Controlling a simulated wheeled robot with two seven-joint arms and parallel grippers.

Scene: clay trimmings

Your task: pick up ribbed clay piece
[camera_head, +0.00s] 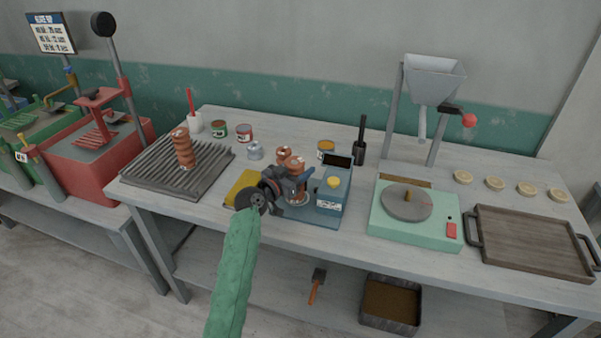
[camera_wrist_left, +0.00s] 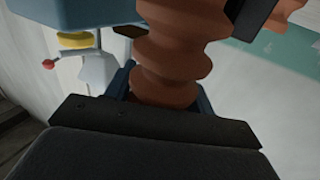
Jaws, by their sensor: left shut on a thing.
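A ribbed orange-brown clay piece (camera_head: 297,167) stands upright at the blue machine (camera_head: 331,200) on the table. My left gripper (camera_head: 294,186) is shut around its middle. In the left wrist view the ribbed clay piece (camera_wrist_left: 172,62) fills the upper middle, with its lower end behind the dark gripper part. Whether its base touches the machine is hidden. Another ribbed clay piece (camera_head: 183,149) stands on the dark slatted rack (camera_head: 150,176) at the left. A further clay-coloured part (camera_head: 284,153) shows just behind the held piece. My right gripper is in neither view.
A yellow sponge-like block (camera_head: 240,187) lies left of my gripper. A glass jar (camera_head: 255,151) and several tins stand behind. A green wheel-like machine (camera_head: 405,205), a hopper stand (camera_head: 434,80) and a wooden tray (camera_head: 530,242) occupy the right. The table's front edge is close below.

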